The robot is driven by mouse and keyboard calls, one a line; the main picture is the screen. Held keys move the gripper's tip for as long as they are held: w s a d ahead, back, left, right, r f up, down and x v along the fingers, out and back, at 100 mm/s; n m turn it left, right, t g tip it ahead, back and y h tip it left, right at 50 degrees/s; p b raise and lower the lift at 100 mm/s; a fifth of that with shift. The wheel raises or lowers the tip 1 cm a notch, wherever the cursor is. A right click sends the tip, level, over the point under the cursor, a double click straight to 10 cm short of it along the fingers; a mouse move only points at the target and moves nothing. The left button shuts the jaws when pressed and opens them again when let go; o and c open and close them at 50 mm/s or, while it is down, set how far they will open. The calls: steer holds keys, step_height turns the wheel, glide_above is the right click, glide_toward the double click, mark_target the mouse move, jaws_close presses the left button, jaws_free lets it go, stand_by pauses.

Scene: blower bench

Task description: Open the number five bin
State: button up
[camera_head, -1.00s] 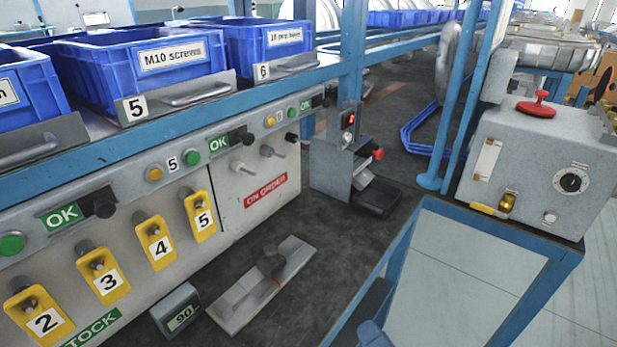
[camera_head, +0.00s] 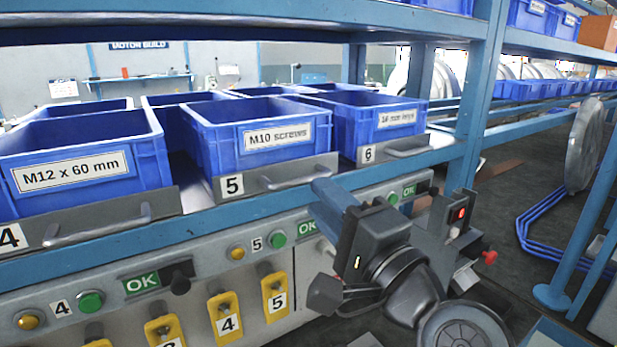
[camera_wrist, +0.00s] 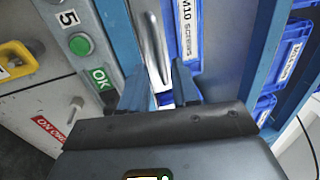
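The number five bin (camera_head: 228,146) is a blue box labelled "M10 screws" on the shelf. Its grey front plate (camera_head: 327,163) carries a "5" and a metal bar handle (camera_head: 285,182), and sits roughly in line with the neighbouring plates. The handle (camera_wrist: 150,45) also shows in the wrist view, with the bin's label (camera_wrist: 188,30) beside it. Contact cannot be told.
The number four bin (camera_head: 150,165) and number six bin (camera_head: 370,140) flank it closely. The blue shelf edge (camera_head: 215,215) runs below, above a panel with buttons and yellow tags (camera_head: 222,318). A blue post (camera_head: 480,110) stands to the right.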

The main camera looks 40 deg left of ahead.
mark_target(306, 183)
steer(key=x, duration=0.6)
steer(key=shift+p, duration=0.4)
jaws_close()
